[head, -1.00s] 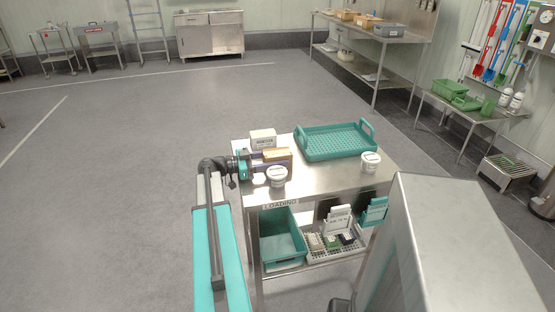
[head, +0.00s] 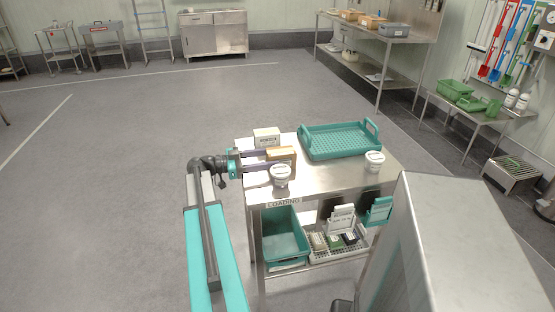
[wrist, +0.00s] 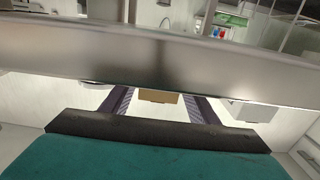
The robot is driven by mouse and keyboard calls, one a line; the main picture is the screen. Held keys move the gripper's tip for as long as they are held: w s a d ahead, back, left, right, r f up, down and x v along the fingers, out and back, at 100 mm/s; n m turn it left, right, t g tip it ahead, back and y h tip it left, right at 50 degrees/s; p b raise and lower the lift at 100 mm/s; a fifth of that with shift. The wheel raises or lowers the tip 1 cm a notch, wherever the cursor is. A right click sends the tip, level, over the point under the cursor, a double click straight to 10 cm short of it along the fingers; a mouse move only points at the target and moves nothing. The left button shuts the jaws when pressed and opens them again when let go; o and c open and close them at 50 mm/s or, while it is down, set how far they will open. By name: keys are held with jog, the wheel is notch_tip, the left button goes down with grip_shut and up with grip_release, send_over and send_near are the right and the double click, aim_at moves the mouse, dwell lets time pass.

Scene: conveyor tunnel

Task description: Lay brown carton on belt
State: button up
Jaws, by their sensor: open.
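The brown carton (head: 281,153) lies on the steel table marked LOADING (head: 325,180), near its left end. It also shows in the wrist view (wrist: 158,97), between the lines of my two fingers, partly hidden by a broad grey band. My gripper (head: 270,161) reaches in from the left at table height. Its two dark fingers are apart and point at the carton, with the fingertips close to its left end. I cannot tell whether they touch it. I cannot make out a belt in these views.
A white carton (head: 266,136) stands behind the brown one, and a white tub (head: 280,176) in front. A second tub (head: 374,162) and a teal tray (head: 304,145) are farther right. A tall metal housing (head: 450,240) stands at the front right. The floor to the left is clear.

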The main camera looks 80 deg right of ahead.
jog(key=b+v, duration=0.1)
jog(key=v, duration=0.6)
jog(key=shift+w+a, duration=0.1)
dwell(0.5)
